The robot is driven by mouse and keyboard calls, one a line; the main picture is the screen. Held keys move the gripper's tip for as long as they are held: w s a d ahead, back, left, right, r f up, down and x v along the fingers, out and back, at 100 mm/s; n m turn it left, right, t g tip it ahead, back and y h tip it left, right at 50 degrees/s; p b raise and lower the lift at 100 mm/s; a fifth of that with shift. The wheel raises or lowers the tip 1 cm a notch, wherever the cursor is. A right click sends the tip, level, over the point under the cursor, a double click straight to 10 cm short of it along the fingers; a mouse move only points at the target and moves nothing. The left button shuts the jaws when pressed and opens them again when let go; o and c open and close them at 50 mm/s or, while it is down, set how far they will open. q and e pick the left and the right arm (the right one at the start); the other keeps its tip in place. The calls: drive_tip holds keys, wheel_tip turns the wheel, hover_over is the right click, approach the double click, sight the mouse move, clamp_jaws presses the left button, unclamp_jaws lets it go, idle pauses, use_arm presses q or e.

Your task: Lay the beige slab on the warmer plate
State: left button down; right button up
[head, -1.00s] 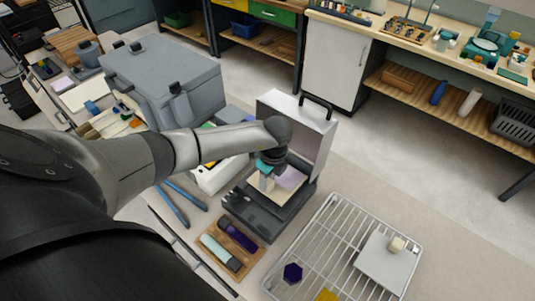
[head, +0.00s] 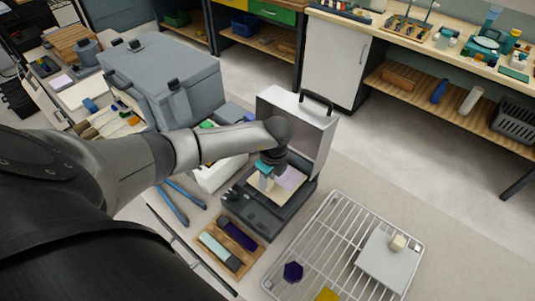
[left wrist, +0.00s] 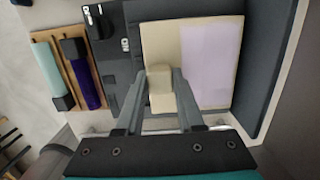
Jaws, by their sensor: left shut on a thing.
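The beige slab (left wrist: 158,40) lies flat over the bed of the dark grey warmer (head: 254,215); it also shows in the head view (head: 262,187). My left gripper (head: 266,180) points down at it and is shut on its small beige knob (left wrist: 160,90) in the left wrist view. A lilac panel (left wrist: 208,70) covers the right part of the beige area, with a thin beige strip at its right. Whether the slab touches the plate, I cannot tell. The plate beneath is hidden. My right gripper is not in view.
The warmer's pale lid (head: 300,120) stands open behind my gripper. A wire rack (head: 326,225) at right holds a pale slab with a knob (head: 385,262) and a purple hexagon (head: 292,271). A wooden tray (head: 232,262) with two bars lies in front. A grey cooler (head: 165,80) stands at left.

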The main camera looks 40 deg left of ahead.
use_arm(q)
drive_tip(key=shift+f, duration=0.1)
drive_tip(key=shift+c, duration=2.2)
unclamp_jaws()
